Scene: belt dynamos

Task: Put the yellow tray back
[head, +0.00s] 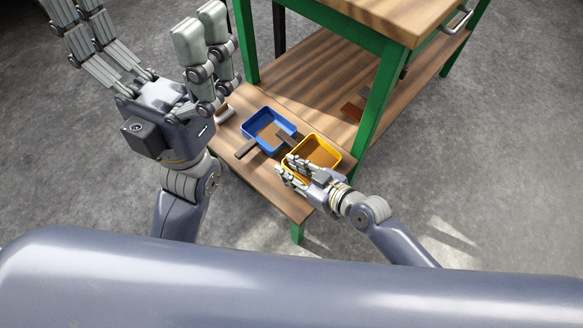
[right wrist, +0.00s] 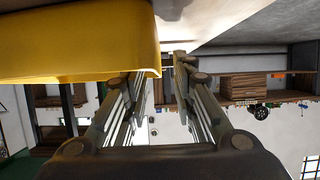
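The yellow tray (head: 334,150) sits upright on the lower wooden board, beside the blue tray. My right gripper (head: 287,170) is at its near left side. In the right wrist view the tray's yellow wall (right wrist: 80,40) fills the upper left. The fingers (right wrist: 160,70) there stand a little apart, with the tray's edge reaching between their tips. One fingertip is partly hidden behind the wall, and a gap shows beside the other. My left gripper (head: 150,45) is raised in the air, its fingers wide apart and empty, away from the tray.
The blue tray (head: 247,125) sits left of the yellow one. A dark bar (head: 246,149) lies at its left side and another (head: 285,139) lies between the trays. A green-legged table (head: 375,105) with a wooden top stands close at the right. Grey floor is open at left.

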